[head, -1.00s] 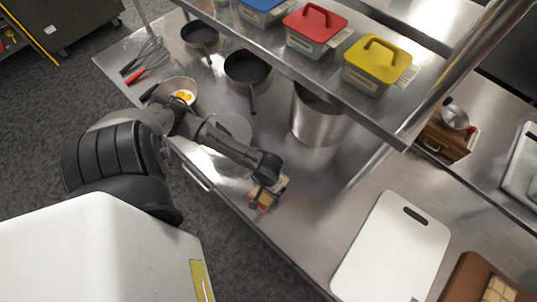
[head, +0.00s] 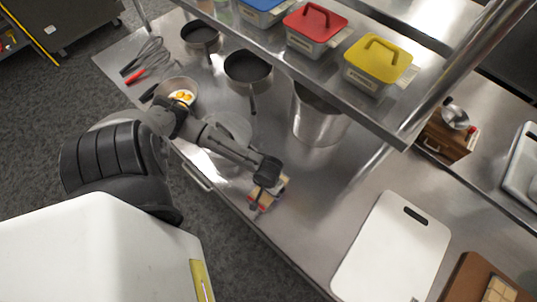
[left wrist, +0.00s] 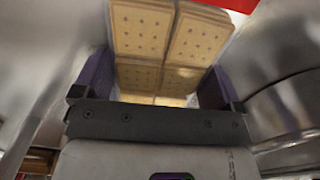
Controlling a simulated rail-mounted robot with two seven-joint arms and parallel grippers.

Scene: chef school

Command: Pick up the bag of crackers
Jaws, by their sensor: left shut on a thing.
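The bag of crackers (head: 262,195) is by the front edge of the steel counter, at the tip of my left arm in the head view. In the left wrist view, the bag (left wrist: 160,60) shows rows of square tan crackers and a red strip at its top. My left gripper (head: 265,191) is shut on the bag, with one purple-padded finger on each side of it in the left wrist view (left wrist: 155,85). Whether the bag touches the counter is hard to tell. My right gripper is not in view.
A steel pot (head: 318,118) stands behind the bag. Pans (head: 248,68) and a bowl with eggs (head: 178,94) are to the left. A white cutting board (head: 392,250) lies to the right. A shelf with lidded containers (head: 378,62) overhangs the counter.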

